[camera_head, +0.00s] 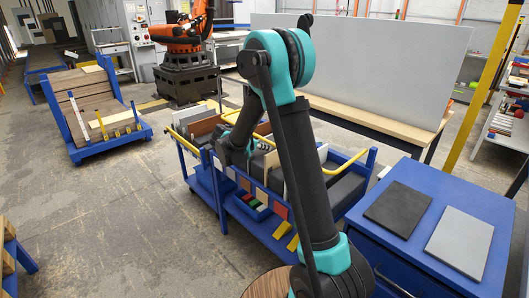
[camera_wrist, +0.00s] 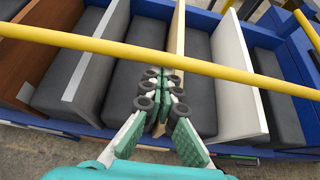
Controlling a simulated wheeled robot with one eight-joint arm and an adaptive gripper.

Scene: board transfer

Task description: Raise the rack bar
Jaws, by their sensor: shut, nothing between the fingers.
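The rack bar is a yellow tube (camera_wrist: 228,76) that crosses the wrist view from upper left to right, above the rack's slots. In the head view, yellow bar parts show on the blue rack (camera_head: 274,232) at its left (camera_head: 181,139) and right (camera_head: 345,166); my arm hides the middle. My gripper (camera_wrist: 162,80) is shut and empty. Its fingertips are just below the bar in the wrist picture, pointing into the rack; I cannot tell whether they touch it. In the head view my gripper (camera_head: 232,152) is over the rack's left part, partly hidden.
Upright boards stand in the rack, including a brown one (camera_wrist: 33,50), a grey one (camera_wrist: 96,65) and a white one (camera_wrist: 236,85). A blue table (camera_head: 425,272) with a black panel (camera_head: 398,208) and a grey panel (camera_head: 460,242) stands at right. Open floor lies at left.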

